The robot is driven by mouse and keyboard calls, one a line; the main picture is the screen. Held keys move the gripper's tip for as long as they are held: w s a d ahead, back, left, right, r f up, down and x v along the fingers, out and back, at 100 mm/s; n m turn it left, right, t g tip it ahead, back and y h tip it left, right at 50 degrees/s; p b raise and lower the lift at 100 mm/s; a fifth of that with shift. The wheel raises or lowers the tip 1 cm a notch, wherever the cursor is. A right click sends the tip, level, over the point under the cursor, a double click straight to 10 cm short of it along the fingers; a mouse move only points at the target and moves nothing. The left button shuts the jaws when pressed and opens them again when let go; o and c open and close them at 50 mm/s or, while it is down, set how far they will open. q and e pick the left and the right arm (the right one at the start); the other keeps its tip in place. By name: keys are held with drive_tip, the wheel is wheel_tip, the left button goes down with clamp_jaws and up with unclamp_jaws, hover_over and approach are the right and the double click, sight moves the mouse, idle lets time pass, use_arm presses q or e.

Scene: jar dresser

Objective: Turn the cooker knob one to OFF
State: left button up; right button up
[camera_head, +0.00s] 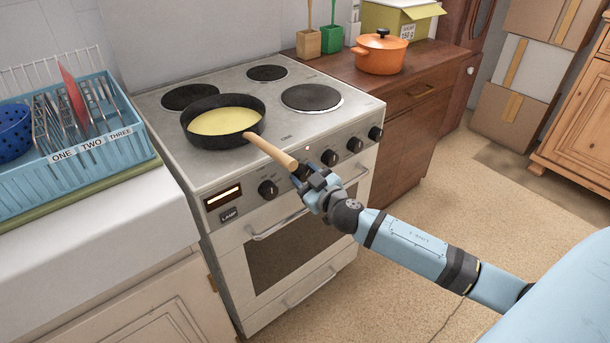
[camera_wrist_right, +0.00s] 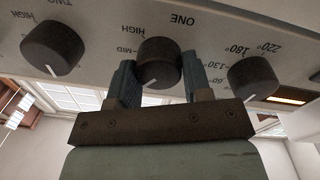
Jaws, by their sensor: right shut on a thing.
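The cooker (camera_head: 252,166) has a row of dark knobs along its front panel. In the right wrist view, upside down, cooker knob one (camera_wrist_right: 158,58) sits under the label ONE, with HIGH and MID printed beside it. Its white line points down in that view, slightly left. My right gripper (camera_wrist_right: 160,66) is shut on this knob, one finger on each side. In the head view my right gripper (camera_head: 312,186) is at the front panel, under the pan handle's end, and mostly hides the knob. My left gripper is not in view.
A black pan (camera_head: 192,131) with yellow contents stands on the hob; its wooden handle (camera_head: 272,152) sticks out over the front, close above my right gripper. Neighbouring knobs (camera_wrist_right: 52,48) (camera_wrist_right: 252,78) flank knob one. An orange pot (camera_head: 381,56) stands on the wooden counter.

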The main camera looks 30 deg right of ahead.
drive_tip(key=n, duration=0.4)
drive_tip(key=shift+p, duration=0.35)
drive_tip(key=n, duration=0.2)
drive_tip(key=shift+n, duration=0.3)
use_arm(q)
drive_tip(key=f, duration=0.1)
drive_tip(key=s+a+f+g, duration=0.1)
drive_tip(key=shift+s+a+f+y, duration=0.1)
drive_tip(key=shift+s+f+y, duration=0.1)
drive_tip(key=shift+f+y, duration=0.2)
use_arm(e)
drive_tip(key=shift+f+n, duration=0.1)
drive_tip(key=shift+n, duration=0.2)
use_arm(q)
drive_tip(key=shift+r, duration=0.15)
use_arm(e)
drive_tip(key=o, duration=0.9)
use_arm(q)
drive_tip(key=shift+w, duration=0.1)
use_arm(e)
drive_tip(key=shift+s, duration=0.15)
use_arm(q)
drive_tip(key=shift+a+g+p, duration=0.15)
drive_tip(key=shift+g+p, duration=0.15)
drive_tip(key=shift+p, duration=0.05)
use_arm(e)
drive_tip(key=s, duration=1.3)
drive_tip(key=shift+s+d+f, duration=0.2)
drive_tip(key=shift+s+d, duration=0.05)
drive_tip(key=shift+s, duration=0.05)
